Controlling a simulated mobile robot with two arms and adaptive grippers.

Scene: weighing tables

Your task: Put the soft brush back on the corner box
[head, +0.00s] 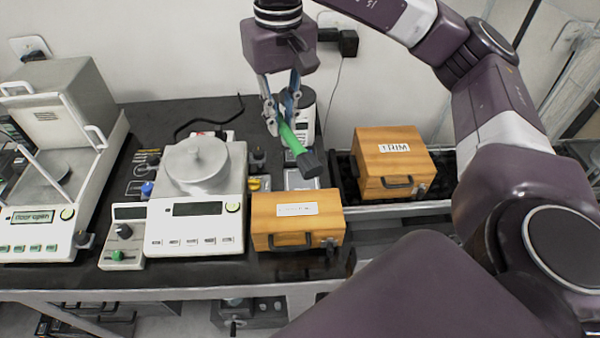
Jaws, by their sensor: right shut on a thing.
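The soft brush (291,141) has a green handle and a dark, blunt end that points down to the right. My right gripper (280,114) is shut on its green handle and holds it tilted above the back of the black table. The brush's dark end shows just behind a wooden box (297,238) at the table's front right corner. A second wooden box (393,165) stands farther right on a black surface. Both boxes have a pale label and a dark handle. I cannot read which is called the corner box. My left gripper is not in view.
A white balance (195,232) with a round metal pan cover stands left of the front box. A larger balance (38,244) with an open door is at the far left. A white bottle-like device (306,118) stands behind the brush. Bare table (200,275) shows along the front.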

